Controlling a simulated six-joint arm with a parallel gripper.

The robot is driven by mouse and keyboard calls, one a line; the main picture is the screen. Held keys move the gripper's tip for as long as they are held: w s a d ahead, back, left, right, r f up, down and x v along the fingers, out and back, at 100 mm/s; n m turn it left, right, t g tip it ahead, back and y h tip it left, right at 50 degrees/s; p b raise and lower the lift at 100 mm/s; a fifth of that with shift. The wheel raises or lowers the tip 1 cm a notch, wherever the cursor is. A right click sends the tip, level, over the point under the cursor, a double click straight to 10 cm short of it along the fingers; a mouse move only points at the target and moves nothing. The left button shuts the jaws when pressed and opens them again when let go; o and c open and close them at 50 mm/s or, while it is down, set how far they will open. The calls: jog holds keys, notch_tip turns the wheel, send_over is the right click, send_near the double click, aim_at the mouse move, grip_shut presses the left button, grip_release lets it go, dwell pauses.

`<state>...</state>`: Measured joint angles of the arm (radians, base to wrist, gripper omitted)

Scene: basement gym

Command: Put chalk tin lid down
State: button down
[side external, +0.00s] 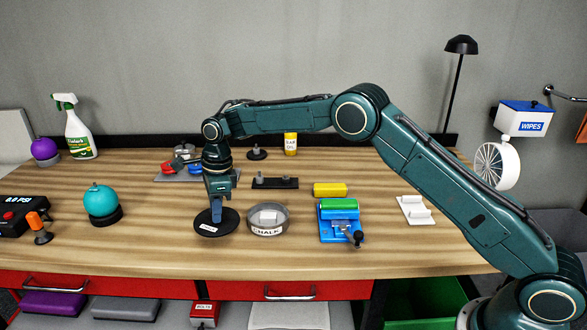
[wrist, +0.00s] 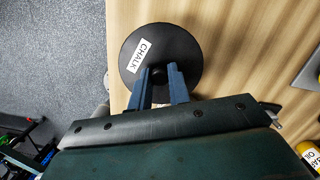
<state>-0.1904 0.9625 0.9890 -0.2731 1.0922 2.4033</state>
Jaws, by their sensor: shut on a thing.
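The chalk tin lid (side external: 228,228) is a flat black disc with a knob and a white label. In the wrist view the lid (wrist: 160,42) shows its CHALK label, left of the knob. My gripper (side external: 216,214) points down and is shut on the lid's knob; its two blue fingers (wrist: 160,74) stand on either side of the knob. The lid is level, at or just above the wooden bench top; I cannot tell whether it touches. The open grey chalk tin (side external: 268,232) stands just right of the lid, with a white block (side external: 267,217) inside.
A blue device with a green roller (side external: 339,209) stands right of the tin, below a yellow block (side external: 330,190). A black tray with pegs (side external: 275,183) lies behind the tin. A teal ball on a stand (side external: 102,200) is to the left. Bare bench (side external: 160,235) lies between it and the lid.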

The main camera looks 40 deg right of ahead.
aim_at(224, 218)
jog(key=shift+f, duration=2.75)
jog(key=shift+f, duration=0.15)
jog(key=c, duration=1.3)
grip_release()
jog(key=r, duration=0.3)
jog(key=d+r, duration=0.1)
jog(key=r, duration=0.6)
jog(key=shift+s+d+r, duration=0.2)
jog(key=shift+s+r, duration=0.05)
jog(key=shift+r, duration=0.05)
jog(key=shift+s+d+r, duration=0.1)
jog(key=shift+d+r, duration=0.05)
jog(key=shift+r, duration=0.65)
jog(key=shift+r, duration=0.1)
